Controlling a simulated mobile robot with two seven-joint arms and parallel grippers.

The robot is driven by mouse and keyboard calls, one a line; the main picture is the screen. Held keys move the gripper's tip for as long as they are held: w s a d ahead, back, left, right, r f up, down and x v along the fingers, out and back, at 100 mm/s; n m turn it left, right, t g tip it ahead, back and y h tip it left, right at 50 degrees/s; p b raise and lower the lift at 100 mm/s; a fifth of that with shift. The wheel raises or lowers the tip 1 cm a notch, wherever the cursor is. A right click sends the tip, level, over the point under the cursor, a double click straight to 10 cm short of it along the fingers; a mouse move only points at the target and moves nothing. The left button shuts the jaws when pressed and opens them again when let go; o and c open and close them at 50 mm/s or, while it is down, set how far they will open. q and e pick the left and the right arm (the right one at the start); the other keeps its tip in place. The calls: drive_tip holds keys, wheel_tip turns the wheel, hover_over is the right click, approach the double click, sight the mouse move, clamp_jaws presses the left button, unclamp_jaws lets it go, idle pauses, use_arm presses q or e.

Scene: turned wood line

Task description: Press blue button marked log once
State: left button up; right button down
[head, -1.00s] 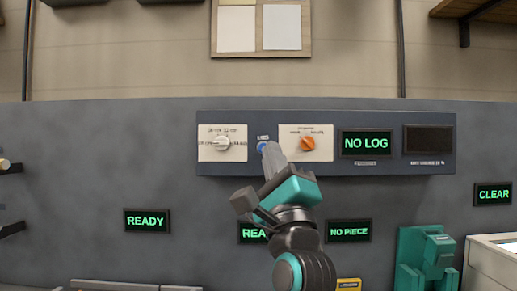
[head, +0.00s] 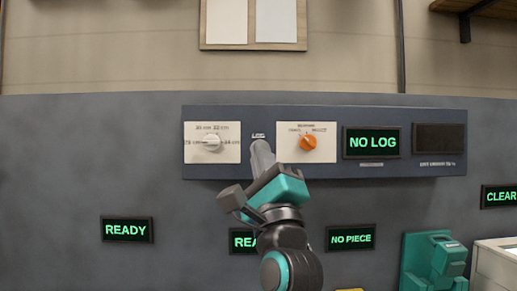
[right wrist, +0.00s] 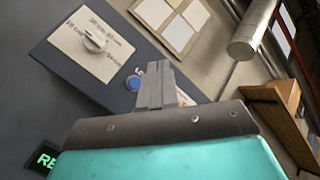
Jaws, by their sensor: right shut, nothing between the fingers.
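The blue log button (right wrist: 133,82) shows in the right wrist view on the dark control panel (head: 372,112), beside the fingers of my right gripper. In the head view the button is hidden behind those fingers; its small LOG label (head: 258,135) shows just above them. My right gripper (head: 261,147) is shut and empty, its fingertips at the panel between the two dials. It also shows in the right wrist view (right wrist: 158,72). I cannot tell whether the tips touch the button. The screen (head: 372,143) reads NO LOG. My left gripper is not in view.
A white dial (head: 211,142) is left of the fingertips and an orange knob (head: 308,142) is close on their right. A dark blank screen (head: 438,139) is at the panel's right. READY (head: 126,229) and NO PIECE (head: 351,237) signs are lower.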

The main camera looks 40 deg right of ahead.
drive_tip(key=w+d, duration=0.5)
drive_tip(key=w, duration=0.1)
drive_tip(key=shift+w+d+b, duration=0.3)
drive_tip(key=shift+w+d, duration=0.05)
idle(2.0)
drive_tip(key=shift+w+d, duration=0.25)
drive_tip(key=shift+w, duration=0.05)
drive_tip(key=shift+w+d, duration=0.25)
drive_tip(key=shift+w, duration=0.05)
idle(0.6)
drive_tip(key=shift+a, duration=0.1)
drive_tip(key=shift+s+a+p, duration=0.35)
drive_tip(key=shift+s+a, duration=0.05)
drive_tip(key=shift+s, duration=0.2)
